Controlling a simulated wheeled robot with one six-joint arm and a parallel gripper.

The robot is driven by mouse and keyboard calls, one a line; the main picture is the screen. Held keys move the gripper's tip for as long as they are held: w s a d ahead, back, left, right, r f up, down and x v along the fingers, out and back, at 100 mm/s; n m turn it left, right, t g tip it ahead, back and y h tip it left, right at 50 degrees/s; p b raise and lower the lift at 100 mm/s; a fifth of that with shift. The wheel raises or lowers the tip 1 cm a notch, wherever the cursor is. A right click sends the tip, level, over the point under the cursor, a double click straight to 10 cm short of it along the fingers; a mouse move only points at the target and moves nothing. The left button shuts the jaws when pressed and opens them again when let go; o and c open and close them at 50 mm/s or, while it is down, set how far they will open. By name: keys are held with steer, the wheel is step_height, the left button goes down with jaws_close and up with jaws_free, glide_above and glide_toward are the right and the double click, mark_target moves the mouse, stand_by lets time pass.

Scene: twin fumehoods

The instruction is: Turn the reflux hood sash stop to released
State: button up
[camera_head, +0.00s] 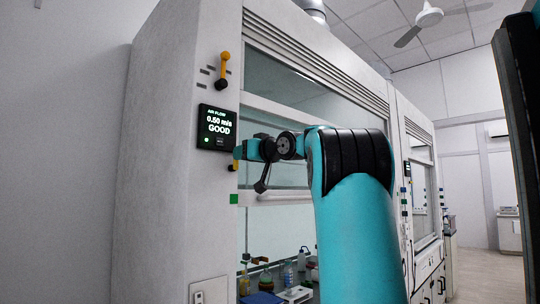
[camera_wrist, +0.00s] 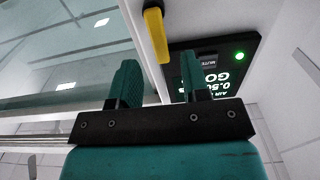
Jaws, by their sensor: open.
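A yellow handle (camera_wrist: 155,35) stands just ahead of the gap between my gripper's fingers in the wrist view, beside the air flow display. My gripper (camera_wrist: 158,78) is open and empty, its teal fingers apart, and I see no contact with the handle. In the head view a small yellow piece (camera_head: 236,153) shows at the arm's end, right of the display's lower edge. A second yellow lever (camera_head: 225,62) with a dark pivot points up on the post above the display, with short marks to its left. No label tells which is the sash stop.
The air flow display (camera_head: 217,128) reads 0.50 m/s GOOD and sits close to my right finger in the wrist view. The glass sash (camera_head: 290,95) lies right of the post. Bottles (camera_head: 288,274) stand inside the hood. A second hood (camera_head: 415,170) is further right.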

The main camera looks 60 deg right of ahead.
steer(key=b+v, duration=0.3)
steer(key=v, duration=1.1)
steer(key=shift+s, duration=0.2)
steer(key=shift+f, duration=0.1)
steer(key=w+a+f+n+g+y, duration=0.15)
steer(key=w+a+f+y, duration=0.35)
steer(key=w+a+f, duration=0.6)
steer(key=w+a+f+n+g+y, duration=0.2)
steer(key=a+f+g+y, duration=0.25)
steer(key=a+f, duration=0.95)
steer(key=s+a+f+n+g, duration=0.25)
steer(key=s+a+f, duration=0.2)
steer(key=a, duration=0.35)
steer(key=s+a+f+n+g, duration=0.1)
steer(key=s+a+f+g, duration=0.35)
steer(key=a, duration=0.25)
steer(key=s+a+f+n+g, duration=0.2)
steer(key=s+a+f+g, duration=0.2)
steer(key=s+f, duration=0.6)
steer(key=s+a+h, duration=0.1)
steer(key=s, duration=0.1)
steer(key=shift+s+n, duration=0.4)
